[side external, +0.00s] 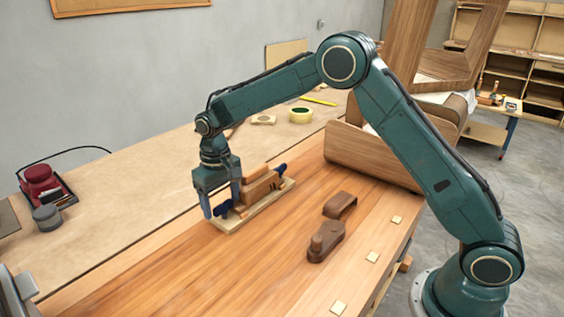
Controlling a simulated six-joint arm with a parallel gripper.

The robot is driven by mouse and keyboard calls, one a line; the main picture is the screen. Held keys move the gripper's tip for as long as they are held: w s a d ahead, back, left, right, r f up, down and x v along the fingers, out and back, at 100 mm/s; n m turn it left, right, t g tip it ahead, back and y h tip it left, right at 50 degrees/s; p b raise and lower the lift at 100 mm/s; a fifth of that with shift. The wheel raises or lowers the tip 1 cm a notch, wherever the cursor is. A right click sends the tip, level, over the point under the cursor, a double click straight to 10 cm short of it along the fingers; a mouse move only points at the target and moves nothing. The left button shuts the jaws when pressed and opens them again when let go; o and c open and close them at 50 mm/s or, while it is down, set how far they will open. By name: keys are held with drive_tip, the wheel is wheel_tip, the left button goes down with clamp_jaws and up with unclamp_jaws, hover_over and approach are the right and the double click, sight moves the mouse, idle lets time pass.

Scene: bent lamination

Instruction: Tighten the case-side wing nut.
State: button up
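A wooden clamping form (260,187) stands on a pale base board (249,215) on the bench. A blue wing nut (223,209) is at its left end, and another blue wing nut (282,169) is at its right end. My gripper (221,208) points down over the left end. Its two fingers are apart, one on each side of the left wing nut. I cannot tell whether either finger touches it. The frame does not show which wing nut is the case-side one. The right finger partly hides the form's left end.
A dark wooden plane (325,242) and a curved brown block (340,206) lie to the right on the bench (150,275). A large bent wooden piece (365,158) stands behind.

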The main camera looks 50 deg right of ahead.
sight(222, 204)
drive_tip(key=shift+d, duration=0.3)
drive_tip(key=shift+r, duration=0.65)
drive_tip(key=shift+a+r, duration=0.15)
drive_tip(key=shift+r, duration=1.55)
drive_tip(key=shift+a+r, duration=0.1)
drive_tip(key=shift+r, duration=1.55)
drive_tip(key=shift+r, duration=0.1)
